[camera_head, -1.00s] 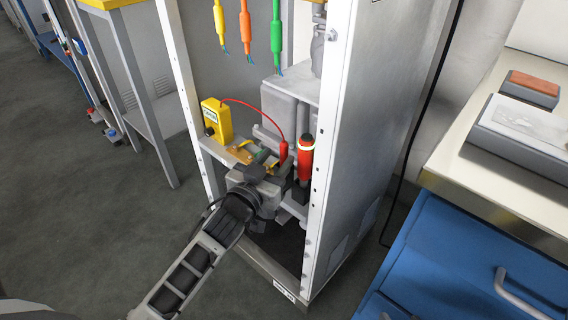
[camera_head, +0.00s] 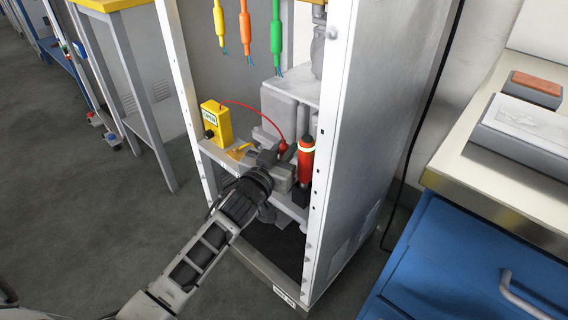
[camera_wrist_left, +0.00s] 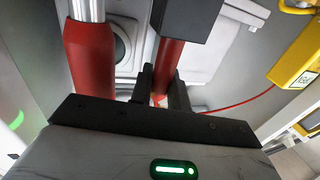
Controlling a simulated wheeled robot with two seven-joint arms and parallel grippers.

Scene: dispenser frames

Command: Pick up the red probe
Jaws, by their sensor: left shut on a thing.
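The red probe (camera_head: 283,147) is a slim red piece on a thin red wire, inside the open cabinet. My left gripper (camera_head: 284,158) reaches in from the lower left and covers most of it in the head view. In the left wrist view the probe (camera_wrist_left: 168,62) stands between the two dark fingers of my left gripper (camera_wrist_left: 162,88), which are shut on it. A dark block hides the probe's upper part there. My right gripper shows in neither current view.
A larger red cylinder (camera_head: 306,162) with a pale band stands close right of the gripper. The wire runs to a yellow box (camera_head: 216,122) on the cabinet's left side. Yellow, orange and green probes (camera_head: 276,35) hang above. The cabinet's metal posts (camera_head: 323,160) flank the opening.

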